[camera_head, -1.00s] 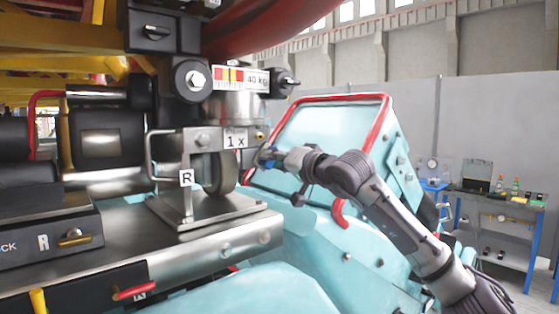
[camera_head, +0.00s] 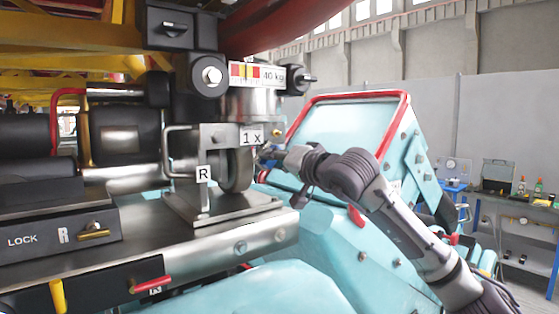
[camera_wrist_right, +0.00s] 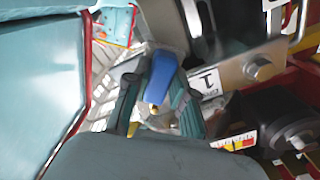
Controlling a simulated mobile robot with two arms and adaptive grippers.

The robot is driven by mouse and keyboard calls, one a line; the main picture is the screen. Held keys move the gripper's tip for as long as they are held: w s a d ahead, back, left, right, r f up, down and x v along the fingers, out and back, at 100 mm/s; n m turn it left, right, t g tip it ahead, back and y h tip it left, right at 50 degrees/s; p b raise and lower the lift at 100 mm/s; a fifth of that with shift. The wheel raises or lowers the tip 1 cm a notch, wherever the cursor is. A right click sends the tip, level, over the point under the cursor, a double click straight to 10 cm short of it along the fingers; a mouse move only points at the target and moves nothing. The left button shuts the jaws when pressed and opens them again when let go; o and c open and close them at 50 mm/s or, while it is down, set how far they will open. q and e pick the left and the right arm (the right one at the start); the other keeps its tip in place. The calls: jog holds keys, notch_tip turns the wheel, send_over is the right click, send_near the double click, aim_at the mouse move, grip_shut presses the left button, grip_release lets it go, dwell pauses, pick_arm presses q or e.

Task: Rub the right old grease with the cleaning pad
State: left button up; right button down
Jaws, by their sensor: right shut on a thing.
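My right gripper (camera_head: 267,153) is beside the steel wheel unit marked R, at its right side near the "1 x" label. In the right wrist view its fingers (camera_wrist_right: 160,100) are shut on a blue piece (camera_wrist_right: 160,76), which I take to be the cleaning pad. The wheel (camera_head: 237,170) stands in a steel bracket (camera_head: 203,203) on a plate. I cannot make out the old grease; the side of the wheel by the gripper is partly hidden. Whether the pad touches the wheel I cannot tell. My left gripper is not in view.
A teal housing with a red rail (camera_head: 340,130) stands right behind my right arm. A "40 kg" gauge block (camera_head: 258,74) hangs above the wheel. A LOCK box (camera_head: 60,235) sits at left. A blue workbench (camera_head: 515,215) with bottles stands far right.

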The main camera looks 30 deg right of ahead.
jog(key=shift+a, duration=0.15)
jog(key=s+b, duration=0.2)
jog(key=s, duration=0.3)
jog(key=shift+s+b, duration=0.3)
jog(key=shift+s, duration=0.1)
jog(key=shift+r, duration=0.1)
jog(key=shift+s, duration=0.15)
jog(key=s, duration=0.2)
jog(key=b, duration=0.1)
jog(key=shift+s+d, duration=0.25)
jog(key=shift+s, duration=0.15)
